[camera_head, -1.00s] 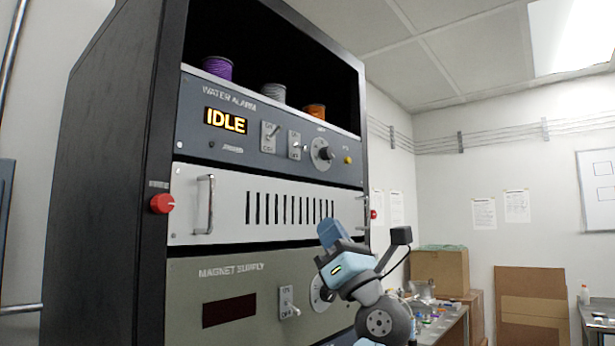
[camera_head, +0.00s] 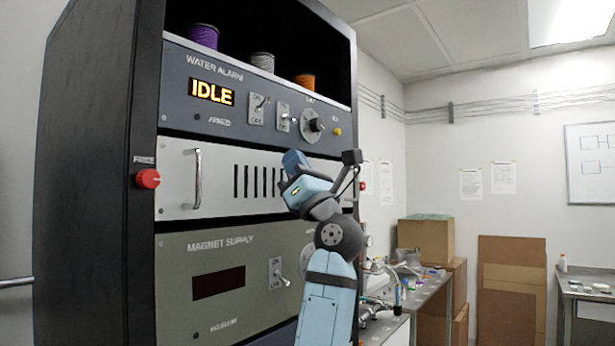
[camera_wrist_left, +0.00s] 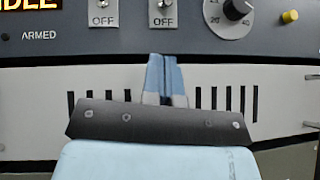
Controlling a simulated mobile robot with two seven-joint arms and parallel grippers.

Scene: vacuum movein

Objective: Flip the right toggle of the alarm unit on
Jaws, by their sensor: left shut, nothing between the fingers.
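The alarm unit (camera_head: 225,122) is a dark grey panel labelled WATER ALARM, with a lit IDLE display. Its left toggle (camera_head: 258,107) has its lever tilted up. Its right toggle (camera_head: 285,119) has its lever pointing lower, toward OFF. The right toggle (camera_wrist_left: 163,12) also shows at the top edge of the left wrist view, partly cut off, with OFF on its plate. My left gripper (camera_head: 292,160) is shut and empty in front of the white vented panel, below the right toggle and apart from it. Its closed blue fingers (camera_wrist_left: 166,72) point up toward that toggle in the wrist view. My right gripper is not in view.
A black knob (camera_head: 313,124) and a yellow button (camera_head: 337,132) sit right of the toggles. The white vented panel has a metal handle (camera_head: 198,178). A red button (camera_head: 148,179) is on the rack's edge. The magnet supply (camera_head: 218,250) is below. Spools stand above the alarm unit.

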